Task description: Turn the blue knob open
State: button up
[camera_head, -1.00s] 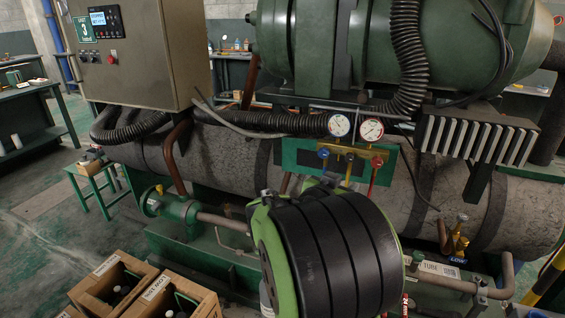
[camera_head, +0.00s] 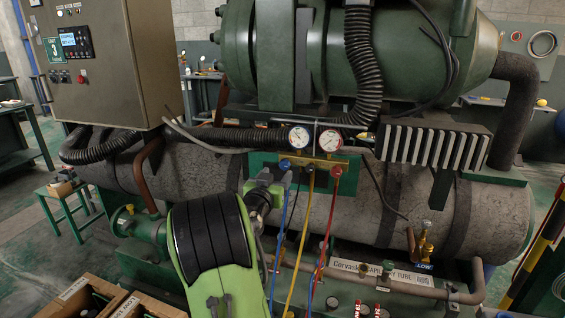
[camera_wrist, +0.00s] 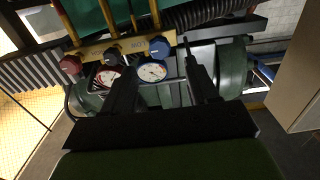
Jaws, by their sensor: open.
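The blue knob (camera_head: 285,165) is at the left end of a brass gauge manifold (camera_head: 322,160) in the head view. In the wrist view the same blue knob (camera_wrist: 160,47) shows near the top, between the two dark fingertips of my gripper (camera_wrist: 158,60). The fingers are spread apart with nothing gripped. In the head view my gripper (camera_head: 268,187) is just below and left of the knob, partly hidden by my own wrist. I cannot tell whether the fingers touch the knob.
A middle knob (camera_head: 311,168) and a red knob (camera_head: 337,171) sit to the right on the manifold. Blue, yellow and red hoses (camera_head: 297,240) hang below. A large pipe (camera_head: 390,200) runs behind.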

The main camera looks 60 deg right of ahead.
aim_at(284, 165)
jog(key=d, duration=0.5)
jog(key=w+d, duration=0.1)
jog(key=d, duration=0.2)
jog(key=shift+w+p, duration=0.1)
jog(key=shift+p, duration=0.2)
jog(key=c, duration=1)
